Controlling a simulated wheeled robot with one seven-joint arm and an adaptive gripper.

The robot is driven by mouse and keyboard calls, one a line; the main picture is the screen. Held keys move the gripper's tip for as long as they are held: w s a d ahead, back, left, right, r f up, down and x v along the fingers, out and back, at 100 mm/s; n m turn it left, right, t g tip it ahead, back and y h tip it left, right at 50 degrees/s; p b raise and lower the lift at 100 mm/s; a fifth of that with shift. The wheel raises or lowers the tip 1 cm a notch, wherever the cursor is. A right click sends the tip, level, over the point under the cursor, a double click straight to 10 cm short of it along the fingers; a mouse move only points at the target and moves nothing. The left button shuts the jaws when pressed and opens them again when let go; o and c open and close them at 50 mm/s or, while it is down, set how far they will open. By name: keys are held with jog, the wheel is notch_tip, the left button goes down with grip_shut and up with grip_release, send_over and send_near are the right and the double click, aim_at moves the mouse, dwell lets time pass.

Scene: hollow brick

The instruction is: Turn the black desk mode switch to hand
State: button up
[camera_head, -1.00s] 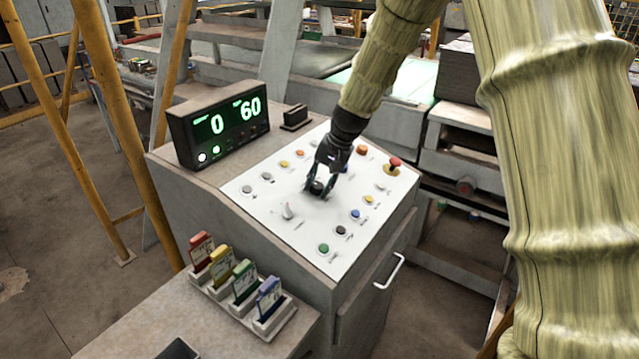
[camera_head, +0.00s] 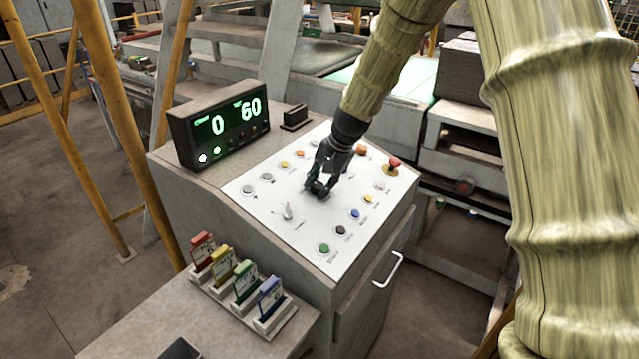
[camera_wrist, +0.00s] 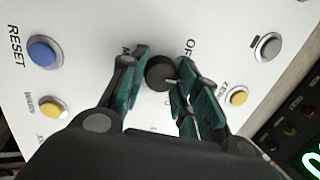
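The black desk mode switch (camera_wrist: 160,73) is a round knob with a pale pointer mark toward the right finger in the wrist view. My gripper (camera_wrist: 160,84) has its dark green fingers close on both sides of it and looks shut on it. The lettering around the knob is partly hidden by the fingers, and I cannot read a hand label. In the head view my gripper (camera_head: 318,191) is down at the middle of the white panel (camera_head: 265,215), covering most of the switch.
A grey selector (camera_head: 287,212) stands nearer the front. Blue (camera_wrist: 45,52) and yellow buttons (camera_wrist: 53,106) lie left in the wrist view, another yellow button (camera_wrist: 239,96) to the right. A red mushroom button (camera_head: 394,163) and a display (camera_head: 220,125) reading 0 and 60 flank the panel.

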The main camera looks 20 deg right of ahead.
jog(key=o, duration=0.4)
jog(key=shift+s+a+r, duration=0.1)
jog(key=shift+s+r, duration=0.05)
jog(key=shift+s, duration=0.05)
jog(key=shift+w, duration=0.1)
jog(key=shift+d+r, duration=0.2)
jog(key=shift+r, duration=0.15)
jog(key=v, duration=1.1)
jog(key=shift+s+d, duration=0.1)
jog(key=shift+s, duration=0.2)
